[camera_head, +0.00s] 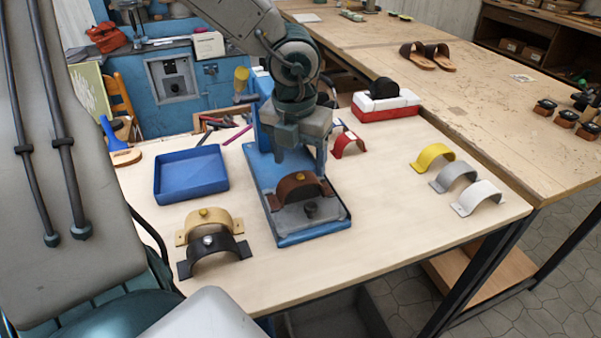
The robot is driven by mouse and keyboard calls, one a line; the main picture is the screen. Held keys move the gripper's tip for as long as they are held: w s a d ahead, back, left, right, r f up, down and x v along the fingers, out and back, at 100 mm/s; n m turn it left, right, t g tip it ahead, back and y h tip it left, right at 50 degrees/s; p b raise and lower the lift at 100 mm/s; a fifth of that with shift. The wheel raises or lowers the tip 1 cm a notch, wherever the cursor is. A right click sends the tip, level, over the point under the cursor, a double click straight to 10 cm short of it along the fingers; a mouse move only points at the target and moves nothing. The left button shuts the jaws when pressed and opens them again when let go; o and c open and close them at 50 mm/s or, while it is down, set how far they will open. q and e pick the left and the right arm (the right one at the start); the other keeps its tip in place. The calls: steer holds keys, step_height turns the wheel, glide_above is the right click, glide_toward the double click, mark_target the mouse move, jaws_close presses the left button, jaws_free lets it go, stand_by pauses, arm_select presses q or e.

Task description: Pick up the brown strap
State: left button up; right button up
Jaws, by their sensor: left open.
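The brown strap (297,187) is an arched band lying over the grey plate of a blue press-like stand (283,237) in the middle of the table. My left gripper (301,163) points down just above and behind the strap, with its fingers apart and nothing visible between them. The fingertips overlap the strap's upper edge in the picture; I cannot tell whether they touch it. A dark knob (311,209) stands on the plate in front of the strap. My right gripper is not in view.
A tan strap (209,222) and a black strap (214,258) lie left of the stand, near a blue tray (190,174). A red strap (348,144) lies behind it. Yellow (432,155), grey (453,177) and white (478,196) straps are at right. The table between is clear.

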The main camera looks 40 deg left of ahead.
mark_target(300, 187)
arm_select(q)
steer(key=shift+w+f, duration=0.2)
steer(key=shift+f, duration=1.25)
steer(key=shift+c, duration=0.3)
